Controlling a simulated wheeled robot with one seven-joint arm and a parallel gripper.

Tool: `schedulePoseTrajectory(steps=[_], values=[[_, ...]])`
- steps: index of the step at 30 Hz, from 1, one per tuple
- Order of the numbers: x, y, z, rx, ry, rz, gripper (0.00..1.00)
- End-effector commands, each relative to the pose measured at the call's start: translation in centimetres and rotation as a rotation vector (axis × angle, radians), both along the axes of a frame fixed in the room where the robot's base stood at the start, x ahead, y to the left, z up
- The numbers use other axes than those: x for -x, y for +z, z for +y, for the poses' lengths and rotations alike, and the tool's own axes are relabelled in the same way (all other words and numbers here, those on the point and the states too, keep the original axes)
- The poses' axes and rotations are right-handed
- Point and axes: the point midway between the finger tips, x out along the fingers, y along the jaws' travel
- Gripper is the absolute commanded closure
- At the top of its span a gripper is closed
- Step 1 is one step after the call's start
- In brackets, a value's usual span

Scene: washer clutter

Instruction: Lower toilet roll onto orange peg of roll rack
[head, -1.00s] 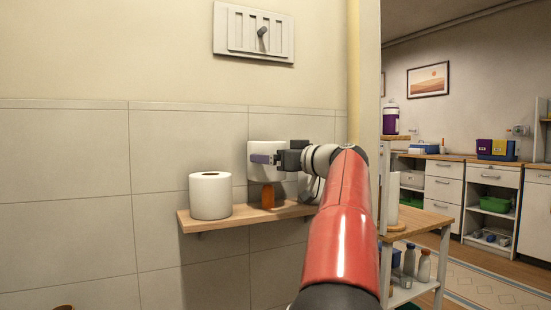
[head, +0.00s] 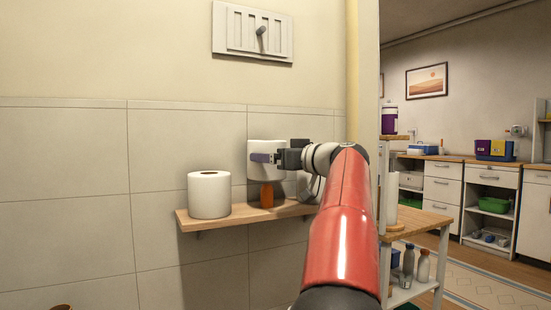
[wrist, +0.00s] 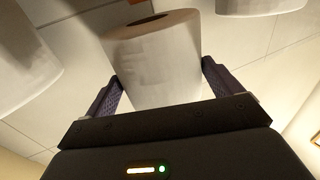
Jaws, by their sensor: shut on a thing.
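My gripper (head: 260,157) is shut on a white toilet roll (head: 267,148), with its fingers on either side of the roll. The orange peg (head: 266,196) stands up from the wooden roll rack (head: 245,214), directly below the held roll in the head view. The peg's top meets the roll's lower edge in the picture; I cannot tell whether it is inside the core. In the wrist view, the held roll (wrist: 155,65) sits between both fingers of my gripper (wrist: 160,78), with one end of its core showing. The peg is not visible there.
A second white roll (head: 209,195) stands at the rack's left end. Another roll (head: 305,185) stands on the right, partly hidden by my arm. A tiled wall (head: 70,160) is close behind. A shelf cart (head: 420,218) with bottles stands to the right.

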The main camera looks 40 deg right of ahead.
Motion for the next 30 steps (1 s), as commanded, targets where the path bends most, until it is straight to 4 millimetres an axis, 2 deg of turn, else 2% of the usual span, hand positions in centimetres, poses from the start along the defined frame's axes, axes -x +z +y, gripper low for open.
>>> schedulePoseTrajectory(steps=[15,30], values=[[0.0,-0.1,0.0,0.0,0.0,0.0,0.34],[0.0,-1.9,0.0,0.0,0.0,0.0,0.34]])
